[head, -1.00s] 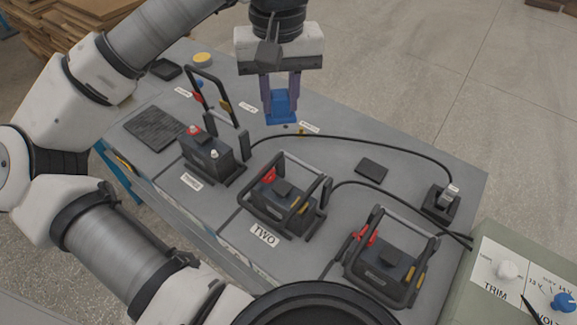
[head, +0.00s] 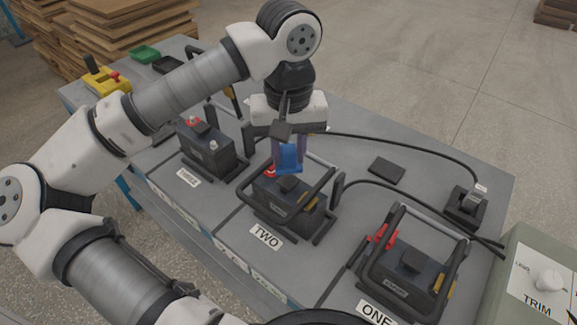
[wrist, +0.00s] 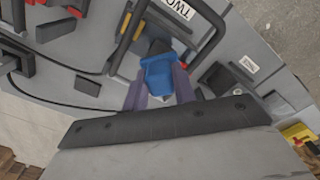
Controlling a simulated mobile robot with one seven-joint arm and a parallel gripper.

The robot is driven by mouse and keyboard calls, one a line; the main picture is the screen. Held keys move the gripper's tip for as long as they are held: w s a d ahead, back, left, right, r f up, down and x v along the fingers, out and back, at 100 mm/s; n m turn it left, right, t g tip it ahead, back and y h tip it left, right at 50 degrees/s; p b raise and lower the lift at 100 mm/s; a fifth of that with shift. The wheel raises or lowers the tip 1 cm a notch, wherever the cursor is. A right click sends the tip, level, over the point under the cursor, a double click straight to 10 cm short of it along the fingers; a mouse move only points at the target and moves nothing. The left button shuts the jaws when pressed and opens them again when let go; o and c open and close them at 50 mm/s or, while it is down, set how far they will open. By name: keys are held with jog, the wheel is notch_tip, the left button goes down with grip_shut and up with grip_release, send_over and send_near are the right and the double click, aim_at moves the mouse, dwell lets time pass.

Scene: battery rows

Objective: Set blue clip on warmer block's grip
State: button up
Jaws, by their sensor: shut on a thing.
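My gripper (head: 287,152) is shut on the blue clip (head: 291,160), which hangs just above block TWO (head: 272,194) in the head view. In the wrist view the blue clip (wrist: 159,74) sits between my gripper's fingers (wrist: 160,90), with the dark frame bars of block TWO close beyond it. Block TWO has a dark body, a bar frame, a red part and yellow parts. Block ONE (head: 396,284) and block THREE (head: 196,160) stand on either side. The pictures do not show which block is warmer. I cannot tell whether the clip touches a bar.
Black cables cross the grey bench (head: 345,245) to a dark connector (head: 466,205) at the right. A green-grey panel (head: 548,258) with a TRIM knob stands at the right edge. A dark flat pad (head: 387,170) lies behind. A yellow item (head: 103,82) is at the far left.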

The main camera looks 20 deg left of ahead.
aim_at(288, 163)
jog(key=shift+f+b, duration=0.55)
jog(key=shift+f, duration=1.05)
jog(key=shift+f, duration=0.2)
jog(key=o, duration=1)
jog(key=shift+r, duration=0.1)
notch_tip(288, 163, up, 12)
jog(key=shift+r+b, duration=0.15)
jog(key=shift+b, duration=0.15)
